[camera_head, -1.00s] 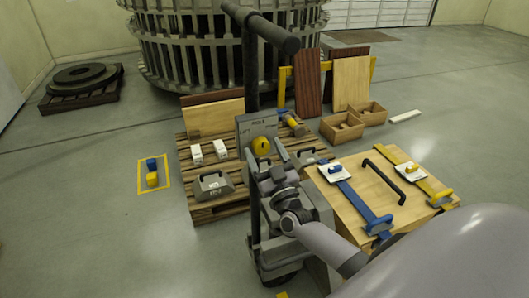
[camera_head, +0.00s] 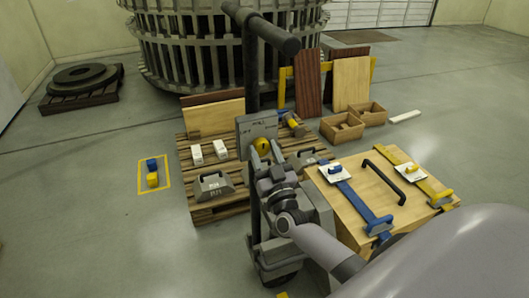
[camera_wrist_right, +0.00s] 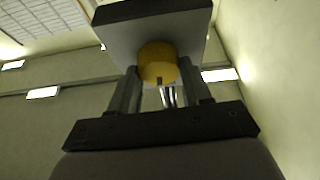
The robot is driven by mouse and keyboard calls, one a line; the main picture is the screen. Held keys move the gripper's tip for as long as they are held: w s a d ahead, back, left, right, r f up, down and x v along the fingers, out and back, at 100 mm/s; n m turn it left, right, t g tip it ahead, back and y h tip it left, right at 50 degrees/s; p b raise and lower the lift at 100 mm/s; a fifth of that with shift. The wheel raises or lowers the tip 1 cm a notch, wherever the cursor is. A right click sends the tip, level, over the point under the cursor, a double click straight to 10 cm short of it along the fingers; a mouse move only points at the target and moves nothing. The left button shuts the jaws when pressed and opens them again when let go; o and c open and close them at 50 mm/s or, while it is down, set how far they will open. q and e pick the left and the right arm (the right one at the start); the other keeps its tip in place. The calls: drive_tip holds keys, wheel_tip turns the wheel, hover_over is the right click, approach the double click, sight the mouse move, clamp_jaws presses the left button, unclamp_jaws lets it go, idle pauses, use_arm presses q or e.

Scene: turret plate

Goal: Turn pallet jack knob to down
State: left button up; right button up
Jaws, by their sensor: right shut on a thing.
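The pallet jack's grey control plate (camera_head: 258,127) stands upright on the jack's post below the dark handle bar (camera_head: 262,31). It carries printed labels, too small to read surely. A round yellow knob (camera_head: 262,143) sits low on this plate. My right gripper (camera_head: 265,158) reaches up to it from below and is shut on the knob. In the right wrist view, the yellow knob (camera_wrist_right: 157,61) lies between the two dark fingers (camera_wrist_right: 160,90), in front of the plate. The knob's pointer direction cannot be read. My left gripper is not in view.
A wooden pallet (camera_head: 206,211) with a grey weight, white boxes and boards stands behind the jack. A wooden crate top (camera_head: 351,208) with blue and yellow clamps is at the right. Small open wooden boxes (camera_head: 342,127) stand beyond. The floor at left is mostly clear.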

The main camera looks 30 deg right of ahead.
drive_tip(key=m+g+h, duration=0.1)
drive_tip(key=m+h, duration=0.1)
drive_tip(key=m, duration=0.2)
drive_tip(key=m+g+h+p, duration=0.1)
drive_tip(key=m+h, duration=0.1)
drive_tip(key=m, duration=0.2)
drive_tip(key=shift+a+m, duration=0.15)
drive_tip(key=shift+m, duration=0.15)
drive_tip(key=shift+m+g+h+p, duration=0.6)
drive_tip(key=shift+m, duration=1.1)
drive_tip(key=o, duration=1.1)
drive_tip(key=shift+c, duration=0.2)
